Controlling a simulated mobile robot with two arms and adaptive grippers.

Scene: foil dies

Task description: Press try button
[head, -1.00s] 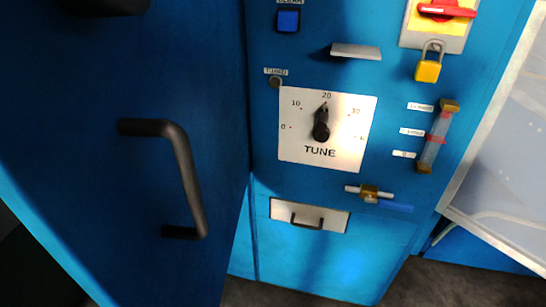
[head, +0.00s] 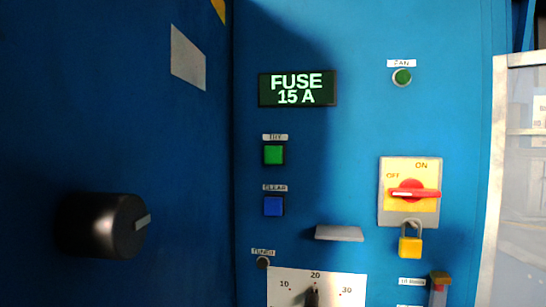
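The try button is a green square (head: 274,154) on the blue panel, with a small label above it that looks like TRY. A blue square button (head: 273,206) labelled CLEAR sits just below it. A dark display (head: 297,88) above reads FUSE 15 A in pale letters. Neither of my grippers shows in the head view.
A red switch (head: 413,193) on a yellow plate is at the right, with a yellow padlock (head: 410,245) under it. A grey ledge (head: 340,233) juts out beside the CLEAR button. A black knob (head: 104,224) sticks out from the blue surface at left.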

